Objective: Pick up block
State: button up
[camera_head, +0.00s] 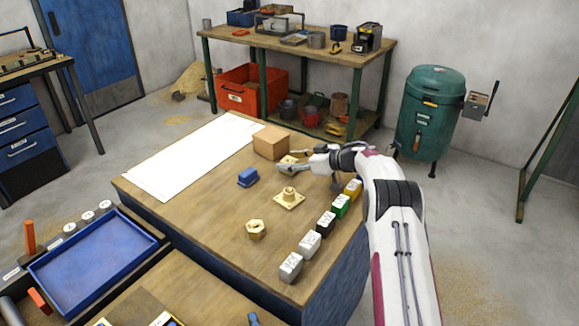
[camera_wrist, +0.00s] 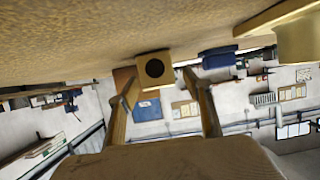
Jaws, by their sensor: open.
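A small brass-coloured block (camera_wrist: 155,68) with a round dark hole shows between the fingers in the wrist view, on the tabletop, which appears upside down. In the head view a tan piece (camera_head: 288,159), apparently the same block, is partly hidden behind my gripper (camera_head: 282,168). My gripper is low over the table and points left. In the wrist view my gripper (camera_wrist: 160,82) has its two fingers wide apart with nothing held. The fingers appear on either side of the block, but I cannot tell whether it lies between them or beyond.
A blue block (camera_head: 248,177), a brown box (camera_head: 271,142), a brass flange (camera_head: 289,198) and a brass nut (camera_head: 256,229) stand nearby on the table. Several labelled cubes (camera_head: 326,223) line the right edge. A white sheet (camera_head: 193,155) lies flat at the left.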

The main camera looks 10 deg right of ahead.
jog(key=shift+w+a+f, duration=0.15)
jog(key=shift+w+a, duration=0.2)
jog(key=shift+a, duration=0.05)
dwell(0.4)
grip_shut()
